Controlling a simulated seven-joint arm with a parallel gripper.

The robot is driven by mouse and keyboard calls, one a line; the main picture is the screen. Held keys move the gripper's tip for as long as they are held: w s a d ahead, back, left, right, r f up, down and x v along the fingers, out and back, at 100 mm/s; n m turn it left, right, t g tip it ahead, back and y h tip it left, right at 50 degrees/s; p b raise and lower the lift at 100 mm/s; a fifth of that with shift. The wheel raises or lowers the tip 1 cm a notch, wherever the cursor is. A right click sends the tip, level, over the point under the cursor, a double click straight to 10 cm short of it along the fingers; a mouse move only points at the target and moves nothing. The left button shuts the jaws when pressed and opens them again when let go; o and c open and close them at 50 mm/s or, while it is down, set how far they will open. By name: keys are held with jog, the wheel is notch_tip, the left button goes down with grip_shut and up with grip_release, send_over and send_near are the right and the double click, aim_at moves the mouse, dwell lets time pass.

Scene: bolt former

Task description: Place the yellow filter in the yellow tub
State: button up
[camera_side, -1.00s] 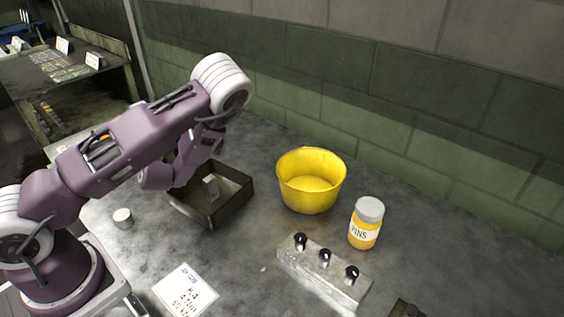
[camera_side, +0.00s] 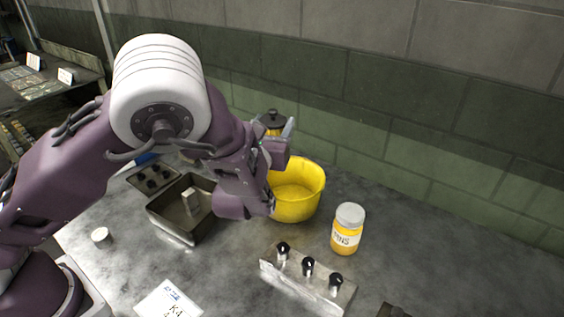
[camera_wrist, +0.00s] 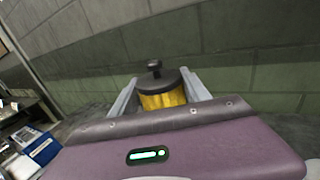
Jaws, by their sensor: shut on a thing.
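The yellow filter, with a dark lid and knob, is held between my gripper's fingers; it shows in the wrist view (camera_wrist: 162,92) and in the side view (camera_side: 271,121). My gripper (camera_side: 280,132) is shut on it, and in the wrist view the two grey fingers (camera_wrist: 160,95) flank it. The yellow tub (camera_side: 298,190) stands on the table in the side view, just below and to the right of my gripper. The filter is held above the level of the tub's rim, toward its back left. My arm hides the tub's left part. The tub's visible inside looks empty.
A dark metal tray (camera_side: 164,226) with a small block (camera_side: 190,201) stands left of the tub. A PINS jar (camera_side: 346,230) and a knobbed block (camera_side: 305,281) stand to the right and in front. The wall (camera_side: 400,150) rises behind.

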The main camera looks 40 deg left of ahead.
notch_tip(320, 180, down, 6)
jog(key=shift+f, duration=0.1)
jog(key=shift+f, duration=0.1)
jog(key=shift+f, duration=0.5)
jog(key=o, duration=1.4)
jog(key=shift+r, duration=0.1)
